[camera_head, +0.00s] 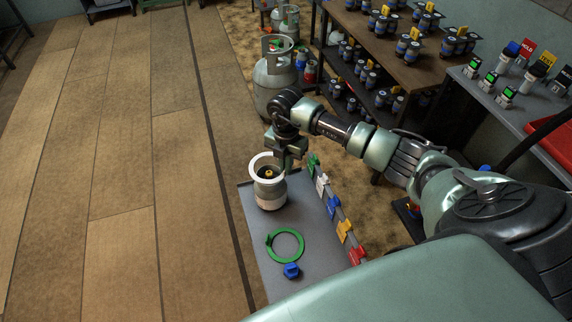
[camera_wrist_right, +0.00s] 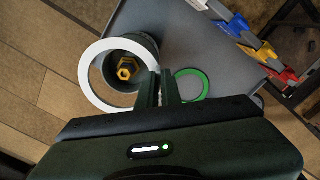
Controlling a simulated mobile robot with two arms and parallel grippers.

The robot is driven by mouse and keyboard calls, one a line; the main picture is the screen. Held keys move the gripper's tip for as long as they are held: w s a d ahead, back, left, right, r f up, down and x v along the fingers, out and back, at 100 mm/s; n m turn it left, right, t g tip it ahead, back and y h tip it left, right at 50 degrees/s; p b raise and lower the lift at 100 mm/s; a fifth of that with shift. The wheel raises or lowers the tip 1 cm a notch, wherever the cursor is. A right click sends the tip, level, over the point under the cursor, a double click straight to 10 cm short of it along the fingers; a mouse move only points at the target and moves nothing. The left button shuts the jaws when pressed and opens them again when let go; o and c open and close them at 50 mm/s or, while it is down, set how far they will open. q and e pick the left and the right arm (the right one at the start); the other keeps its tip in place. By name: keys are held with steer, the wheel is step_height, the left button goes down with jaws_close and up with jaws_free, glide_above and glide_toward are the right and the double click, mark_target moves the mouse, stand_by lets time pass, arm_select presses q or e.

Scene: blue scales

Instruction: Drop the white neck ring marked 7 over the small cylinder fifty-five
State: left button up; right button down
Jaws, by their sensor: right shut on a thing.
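The white neck ring (camera_head: 253,167) is held flat by my right gripper (camera_head: 280,158), which is shut on its near right edge. No 7 can be read on it. A small grey cylinder (camera_head: 271,193) with a brass valve (camera_head: 268,174) stands upright on the grey bench top, under the ring. In the right wrist view the ring (camera_wrist_right: 88,83) shows around the valve (camera_wrist_right: 126,69), over the cylinder's collar (camera_wrist_right: 148,47), and the gripper (camera_wrist_right: 157,88) grips its right side. I cannot tell whether the ring touches the collar. The number fifty-five is not readable. My left gripper is out of view.
A green ring (camera_head: 286,245) and a blue cap (camera_head: 292,270) lie on the bench top (camera_head: 250,222) nearer me. Coloured tags (camera_head: 334,207) line its right edge. A larger gas cylinder (camera_head: 273,85) stands behind; shelves (camera_head: 405,62) are at the right.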

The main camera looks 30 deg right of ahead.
steer(key=shift+f+b, duration=1.75)
steer(key=shift+f, duration=0.7)
steer(key=c, duration=1.5)
jaws_free()
steer(key=shift+r, duration=0.1)
steer(key=shift+r+p, duration=3.15)
steer(key=shift+r, duration=0.55)
steer(key=shift+s+f, duration=0.1)
